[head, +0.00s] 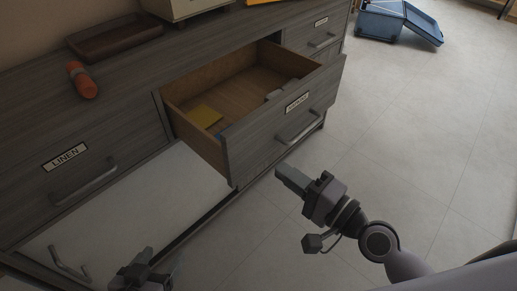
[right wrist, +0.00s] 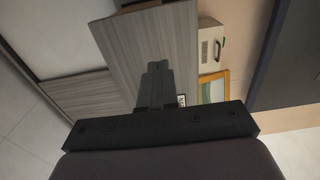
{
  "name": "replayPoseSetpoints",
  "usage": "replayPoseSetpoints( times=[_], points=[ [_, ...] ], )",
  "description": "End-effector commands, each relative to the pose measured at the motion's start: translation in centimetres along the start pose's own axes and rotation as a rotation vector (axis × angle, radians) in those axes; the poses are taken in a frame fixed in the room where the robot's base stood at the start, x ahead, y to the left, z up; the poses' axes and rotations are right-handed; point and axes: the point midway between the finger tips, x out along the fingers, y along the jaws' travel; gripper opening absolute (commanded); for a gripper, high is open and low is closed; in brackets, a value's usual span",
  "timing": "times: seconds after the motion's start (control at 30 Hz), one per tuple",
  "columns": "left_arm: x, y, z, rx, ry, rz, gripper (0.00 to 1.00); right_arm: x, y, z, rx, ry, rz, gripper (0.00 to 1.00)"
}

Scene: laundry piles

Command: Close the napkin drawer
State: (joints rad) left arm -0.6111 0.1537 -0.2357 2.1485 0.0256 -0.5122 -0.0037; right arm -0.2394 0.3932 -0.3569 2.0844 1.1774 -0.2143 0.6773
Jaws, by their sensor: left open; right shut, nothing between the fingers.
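The napkin drawer (head: 235,151) is pulled out of the grey wooden dresser in the head view. Its front carries a small label and a bar handle (head: 299,127). My left gripper (head: 134,268) is at the bottom edge, partly cut off, away from the drawer.
The drawer labelled LINEN (head: 92,178) is shut at the left. A white panel (head: 130,215) lies below it. On the dresser top are a brown tray (head: 115,38) and an orange roll (head: 82,80). A blue bin (head: 380,20) stands far off; the tiled floor at right is clear.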

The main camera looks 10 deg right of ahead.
Motion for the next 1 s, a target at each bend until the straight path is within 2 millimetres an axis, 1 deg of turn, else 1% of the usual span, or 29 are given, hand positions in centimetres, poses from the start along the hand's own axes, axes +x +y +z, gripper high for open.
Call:
replayPoseSetpoints(
  times=[0.03, 0.3, 0.5, 0.67, 1.0],
  points=[
    [-0.1, -0.1, 0.0, -0.002, -0.004, -0.002, 0.68, 1.0, -0.2, 0.0, 0.002, 0.0, -0.003, 0.0],
    [-0.2, -0.4, 0.2, -0.007, -0.01, -0.008, 0.68, 5.4, -0.1, 0.0, 0.001, 0.0, -0.002, 0.0],
    [-0.1, -0.4, 0.2, -0.007, -0.01, -0.009, 0.68, 7.4, 0.0, 0.0, 0.0, 0.0, 0.0, 0.0],
    [-0.1, -0.4, 0.2, -0.007, -0.01, -0.009, 0.68, 7.9, 0.1, 0.0, -0.001, -0.001, 0.003, 0.0],
    [-0.1, -0.4, 0.3, -0.007, -0.011, -0.009, 0.68, 8.0, 0.1, 0.0, -0.001, -0.001, 0.002, 0.0]
  ],
)
